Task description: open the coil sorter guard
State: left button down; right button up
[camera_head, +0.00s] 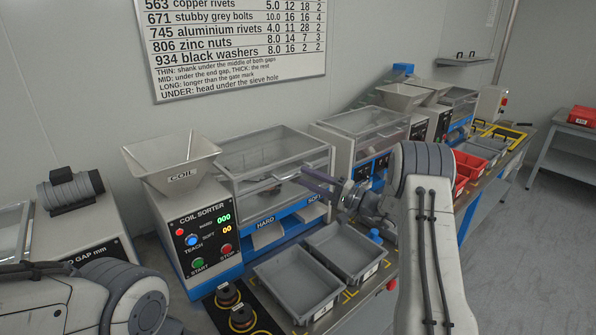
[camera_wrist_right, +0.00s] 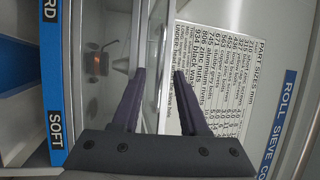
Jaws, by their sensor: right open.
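The coil sorter (camera_head: 203,246) is a pale machine with a blue base, a COIL hopper (camera_head: 172,163) and a button panel. Its clear guard (camera_head: 268,150) is a see-through box cover that appears down over the top, right of the hopper. My right gripper (camera_head: 302,178) is at the guard's front right corner. In the wrist view its two dark fingers (camera_wrist_right: 159,72) are apart, with pale frame edges showing between and beyond them. Whether they touch the guard or straddle its handle I cannot tell. My left arm shows at the lower left; its gripper is out of view.
Two grey trays (camera_head: 257,276) (camera_head: 312,236) stand below the HARD and SOFT chutes. Two knobs (camera_head: 228,294) sit in front of the panel. Another clear-covered machine (camera_head: 365,121) stands close on the right. Red bins (camera_head: 468,165) stand farther right.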

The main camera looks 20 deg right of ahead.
aim_at(297, 174)
jog(key=shift+p+x, duration=0.35)
jog(key=shift+x, duration=1.6)
grip_shut()
